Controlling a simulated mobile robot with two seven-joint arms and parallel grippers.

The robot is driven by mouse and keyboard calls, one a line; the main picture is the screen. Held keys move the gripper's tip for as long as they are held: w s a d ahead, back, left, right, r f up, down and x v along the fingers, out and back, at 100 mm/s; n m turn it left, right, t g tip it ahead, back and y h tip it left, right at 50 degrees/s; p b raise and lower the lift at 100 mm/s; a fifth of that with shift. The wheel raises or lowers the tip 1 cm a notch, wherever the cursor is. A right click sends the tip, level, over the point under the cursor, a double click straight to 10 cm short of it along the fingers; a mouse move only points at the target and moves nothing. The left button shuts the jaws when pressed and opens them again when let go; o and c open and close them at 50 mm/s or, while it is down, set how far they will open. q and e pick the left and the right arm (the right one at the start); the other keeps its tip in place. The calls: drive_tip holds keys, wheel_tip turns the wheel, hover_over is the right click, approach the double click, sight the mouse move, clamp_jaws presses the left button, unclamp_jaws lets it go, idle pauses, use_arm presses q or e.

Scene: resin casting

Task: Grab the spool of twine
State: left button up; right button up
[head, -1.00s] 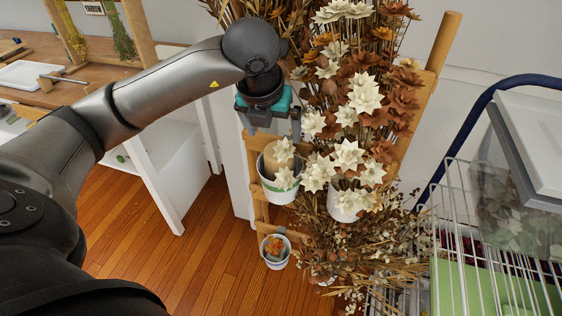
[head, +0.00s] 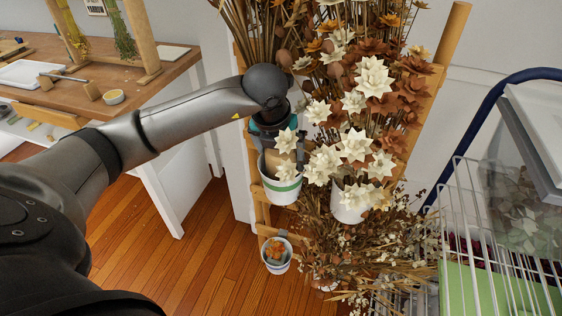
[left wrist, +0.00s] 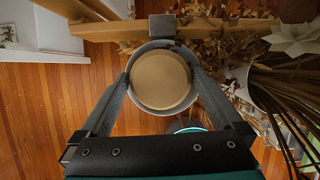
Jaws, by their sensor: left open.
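The spool of twine (head: 276,164), a tan cylinder, sits in a white pail with a green band (head: 283,191) on the wooden ladder rack. A cream flower partly covers it in the head view. In the left wrist view the spool (left wrist: 161,80) shows as a tan disc from above, inside the pail's rim. My left gripper (head: 280,143) is open just above the pail. In the left wrist view its fingers (left wrist: 161,74) stand on either side of the spool, with no clear grip on it. My right gripper is not in view.
Cream and brown dried flowers crowd the rack to the right, some in a white pot (head: 347,205). A smaller pail (head: 277,254) with orange bits hangs below. A wire basket (head: 475,230) stands at right, a wooden workbench (head: 125,79) at left. Floor lies open between.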

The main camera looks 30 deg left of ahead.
use_arm(q)
drive_tip(key=shift+f, duration=0.15)
drive_tip(key=shift+c, duration=0.2)
drive_tip(key=c, duration=1.1)
